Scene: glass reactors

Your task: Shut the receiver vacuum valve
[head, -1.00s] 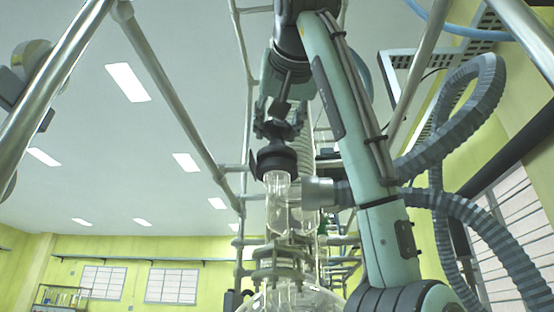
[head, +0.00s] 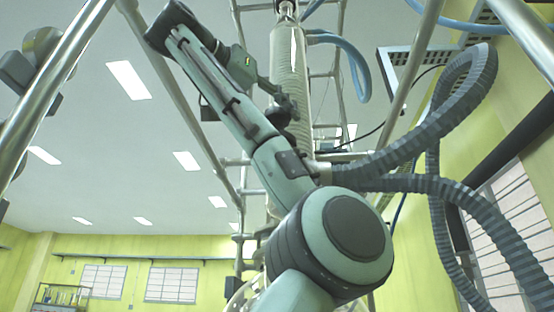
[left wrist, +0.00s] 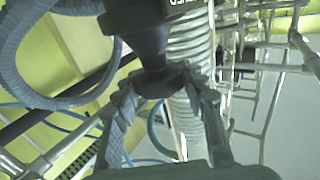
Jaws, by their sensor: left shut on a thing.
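My left gripper (head: 284,100) is up beside the ribbed glass column in the head view. In the left wrist view its two fingers (left wrist: 160,85) are closed around the lower, narrow end of a dark grey handle (left wrist: 146,30). The handle widens away from the fingers, and pale lettering shows beside it, cut off at the picture's top edge. I take this handle to be the receiver vacuum valve's, but the valve body is hidden. In the head view the handle is small and dark. My right gripper is not in view.
The ribbed glass column (head: 290,70) stands close by the gripper, and also shows in the left wrist view (left wrist: 190,45). Metal frame poles (head: 180,100) surround it. Thick grey ribbed hoses (head: 470,90) loop at the right. A blue hose (head: 355,65) hangs behind the column.

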